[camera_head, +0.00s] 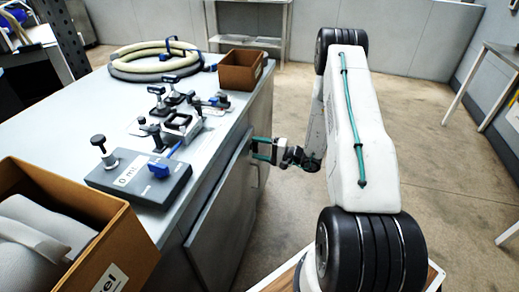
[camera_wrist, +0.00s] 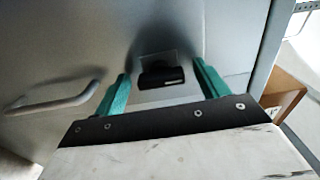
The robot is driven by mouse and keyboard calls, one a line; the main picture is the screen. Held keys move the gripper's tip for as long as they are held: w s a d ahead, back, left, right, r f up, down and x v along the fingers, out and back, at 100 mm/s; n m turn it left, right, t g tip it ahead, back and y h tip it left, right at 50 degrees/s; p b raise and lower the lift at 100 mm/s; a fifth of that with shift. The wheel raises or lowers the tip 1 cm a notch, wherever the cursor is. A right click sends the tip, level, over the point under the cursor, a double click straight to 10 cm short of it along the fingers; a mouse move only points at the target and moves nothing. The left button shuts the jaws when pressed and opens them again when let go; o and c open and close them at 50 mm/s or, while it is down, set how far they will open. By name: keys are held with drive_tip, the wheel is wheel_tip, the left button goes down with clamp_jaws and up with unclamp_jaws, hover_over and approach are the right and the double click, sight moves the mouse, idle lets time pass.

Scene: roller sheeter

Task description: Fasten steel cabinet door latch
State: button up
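The grey steel cabinet (camera_head: 225,205) stands under the bench top, its door (camera_wrist: 60,45) facing my arm. A small black latch (camera_wrist: 161,77) on a light plate is on the cabinet front in the wrist view. My gripper (camera_head: 258,149) is at the cabinet front near its top edge. In the wrist view my gripper (camera_wrist: 161,73) has its two teal fingers apart, one on each side of the latch. A gap shows between each finger and the latch, and nothing is held. The latch is not discernible in the head view.
A curved bar handle (camera_wrist: 55,103) is on the door, left of the latch in the wrist view. The bench top (camera_head: 75,110) holds clamps, a grey block (camera_head: 140,178), a coiled hose (camera_head: 155,60) and cardboard boxes (camera_head: 241,70). Open floor (camera_head: 440,150) lies to the right.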

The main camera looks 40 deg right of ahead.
drive_tip(key=v, duration=0.7)
drive_tip(key=shift+s+d, duration=0.25)
drive_tip(key=shift+s, duration=0.1)
idle(0.8)
